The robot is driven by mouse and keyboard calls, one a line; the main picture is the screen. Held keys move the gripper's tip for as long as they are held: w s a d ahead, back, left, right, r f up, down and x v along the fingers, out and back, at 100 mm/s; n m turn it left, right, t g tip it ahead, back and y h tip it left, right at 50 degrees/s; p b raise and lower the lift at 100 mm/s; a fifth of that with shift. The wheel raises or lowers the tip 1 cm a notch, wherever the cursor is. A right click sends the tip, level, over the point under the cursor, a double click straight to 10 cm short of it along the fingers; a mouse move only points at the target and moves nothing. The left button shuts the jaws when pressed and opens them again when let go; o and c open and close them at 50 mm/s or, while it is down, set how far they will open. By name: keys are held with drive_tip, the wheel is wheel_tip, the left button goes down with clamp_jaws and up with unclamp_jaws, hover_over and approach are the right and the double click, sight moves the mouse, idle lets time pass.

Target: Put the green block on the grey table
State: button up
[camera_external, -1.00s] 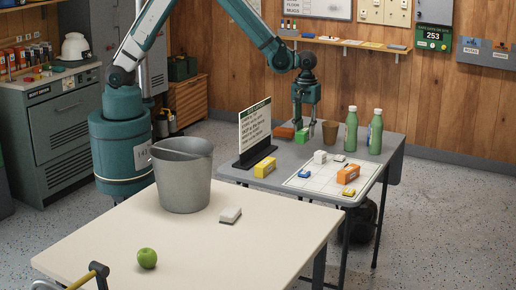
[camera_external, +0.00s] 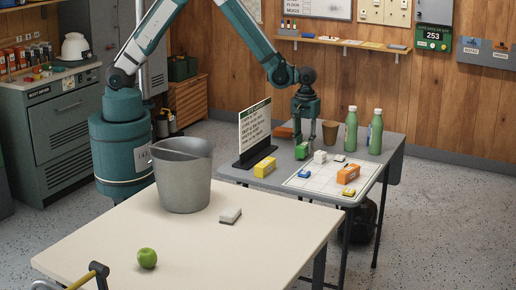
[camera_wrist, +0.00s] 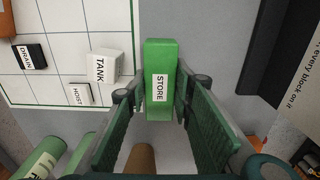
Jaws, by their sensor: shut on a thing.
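The green block (camera_external: 302,151) is between the fingers of my gripper (camera_external: 304,137), which is shut on it. In the wrist view the block (camera_wrist: 160,80) shows a white label reading STORE, with the gripper's fingertips (camera_wrist: 160,92) pressed against its sides. The block is over the grey table (camera_external: 287,154), between the black sign and the white grid mat. I cannot tell whether its underside touches the tabletop.
The grid mat (camera_external: 322,182) holds several small blocks, including a white TANK block (camera_wrist: 104,66). A brown cup (camera_external: 330,133) and two green bottles (camera_external: 351,131) stand behind. The sign (camera_external: 254,130), a yellow block (camera_external: 264,167) and an orange block (camera_external: 285,131) are leftward.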

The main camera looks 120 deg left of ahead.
sight(304, 144)
drive_tip(key=shift+f, duration=0.7)
drive_tip(key=shift+f, duration=0.15)
drive_tip(key=o, duration=1)
drive_tip(key=shift+c, duration=0.2)
drive_tip(key=shift+r, duration=0.2)
wheel_tip(304, 144, up, 12)
drive_tip(key=p, duration=0.1)
idle(0.4)
